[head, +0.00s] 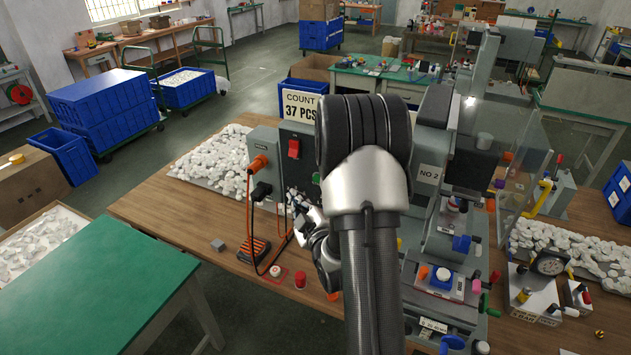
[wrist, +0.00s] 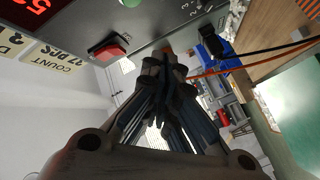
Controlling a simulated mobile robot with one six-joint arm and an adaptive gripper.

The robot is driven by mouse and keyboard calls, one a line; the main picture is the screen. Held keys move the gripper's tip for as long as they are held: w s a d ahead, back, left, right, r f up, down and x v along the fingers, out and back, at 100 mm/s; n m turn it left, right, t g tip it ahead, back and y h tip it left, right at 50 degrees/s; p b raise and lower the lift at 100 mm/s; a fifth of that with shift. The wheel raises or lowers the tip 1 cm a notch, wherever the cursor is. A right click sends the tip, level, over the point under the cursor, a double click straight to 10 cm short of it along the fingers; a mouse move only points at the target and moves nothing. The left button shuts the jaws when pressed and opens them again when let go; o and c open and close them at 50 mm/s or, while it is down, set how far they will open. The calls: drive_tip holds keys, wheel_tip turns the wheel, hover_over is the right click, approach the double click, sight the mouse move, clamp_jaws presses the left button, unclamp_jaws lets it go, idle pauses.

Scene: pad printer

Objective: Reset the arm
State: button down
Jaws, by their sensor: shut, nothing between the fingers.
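My arm rises in the middle of the head view, in front of the pad printer (head: 440,215) marked "NO 2". My gripper (head: 300,215) is partly hidden there, low beside the grey control box (head: 264,142). In the wrist view my gripper (wrist: 165,62) has its fingers drawn together and empty. The box's red rocker switch (head: 293,148) also shows in the wrist view (wrist: 108,50), close past the fingertips. I cannot tell whether the fingers touch the panel.
White parts lie on a mat (head: 182,172) left of the box. An orange-black device (head: 253,250), cables and a red cap (head: 300,280) are on the wooden bench (head: 150,212). A clear guard (head: 520,150) stands right of the printer. A green table (head: 90,285) is front left.

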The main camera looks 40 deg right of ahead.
drive_tip(key=shift+w+a, duration=0.1)
idle(0.5)
drive_tip(key=s+a+r+m+g+y+b, duration=0.1)
drive_tip(key=a+g+y+b, duration=0.2)
drive_tip(key=a, duration=0.4)
drive_tip(key=s+a+r+m+g+b, duration=0.1)
drive_tip(key=s+a+m+g+b, duration=0.1)
drive_tip(key=a+b, duration=0.35)
drive_tip(key=s+a+f+m+g+y+b, duration=0.1)
drive_tip(key=s+a+g+b, duration=0.1)
drive_tip(key=s+a, duration=0.6)
drive_tip(key=s+a+f+m+g+y+b, duration=0.1)
drive_tip(key=s+a+g, duration=0.3)
drive_tip(key=s, duration=1.1)
drive_tip(key=a+f+y+b, duration=0.1)
drive_tip(key=a, duration=0.2)
drive_tip(key=shift+s+a+f, duration=0.15)
drive_tip(key=shift+a+f, duration=0.1)
drive_tip(key=shift+a, duration=0.15)
idle(2.3)
